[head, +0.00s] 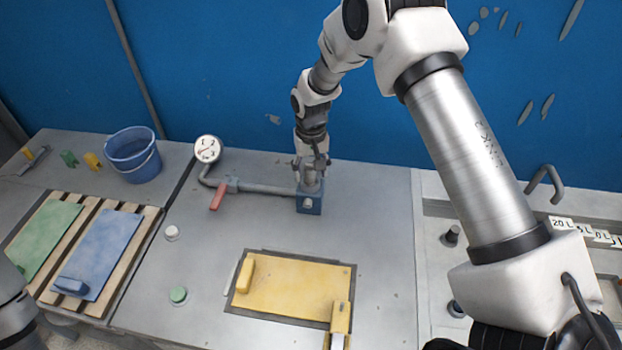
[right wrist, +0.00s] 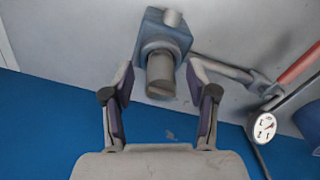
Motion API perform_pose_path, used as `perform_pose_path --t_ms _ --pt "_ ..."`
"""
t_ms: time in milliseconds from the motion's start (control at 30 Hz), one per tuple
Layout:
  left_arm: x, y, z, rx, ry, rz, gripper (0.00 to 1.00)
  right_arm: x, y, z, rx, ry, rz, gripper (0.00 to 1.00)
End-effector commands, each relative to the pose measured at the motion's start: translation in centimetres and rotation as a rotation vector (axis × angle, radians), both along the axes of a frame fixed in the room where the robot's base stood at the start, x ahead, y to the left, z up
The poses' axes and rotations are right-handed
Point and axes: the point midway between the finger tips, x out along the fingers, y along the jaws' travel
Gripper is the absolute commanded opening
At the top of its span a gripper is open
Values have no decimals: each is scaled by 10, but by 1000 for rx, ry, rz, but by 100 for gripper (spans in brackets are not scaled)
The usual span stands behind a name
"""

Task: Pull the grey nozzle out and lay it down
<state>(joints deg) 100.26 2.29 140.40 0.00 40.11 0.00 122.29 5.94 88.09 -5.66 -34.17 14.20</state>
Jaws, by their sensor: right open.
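The grey nozzle (right wrist: 160,78) is a short cylinder standing in a blue block (right wrist: 163,35) in the right wrist view. In the head view the nozzle (head: 311,184) sits on top of the blue block (head: 310,205) at the back of the bench. My right gripper (head: 311,165) points down over it. In the right wrist view its open fingers (right wrist: 160,83) stand on either side of the nozzle, with gaps visible on both sides.
A pipe with a red-handled valve (head: 217,197) and a gauge (head: 208,149) runs left from the block. A yellow panel (head: 295,287) lies in front. A blue bucket (head: 133,157) and a slatted rack (head: 60,287) with panels stand left. Bare bench lies between block and yellow panel.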

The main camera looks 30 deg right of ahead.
Motion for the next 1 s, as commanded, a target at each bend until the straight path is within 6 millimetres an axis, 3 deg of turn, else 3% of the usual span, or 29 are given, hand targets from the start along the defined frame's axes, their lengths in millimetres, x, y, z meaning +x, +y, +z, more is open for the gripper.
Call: perform_pose_path --t_ms 33,67,200,467,1000 --pt "0 0 0 0 0 0 40 0 0 0 0 0 0 58" --pt "0 0 0 0 0 0 40 0 0 0 0 0 0 51" --pt "0 0 0 0 0 0 40 0 0 0 0 0 0 1" --pt "0 0 3 0 -1 0 40 0 0 3 0 0 0 0" --pt "0 0 29 0 0 0 40 0 0 36 0 0 0 0"
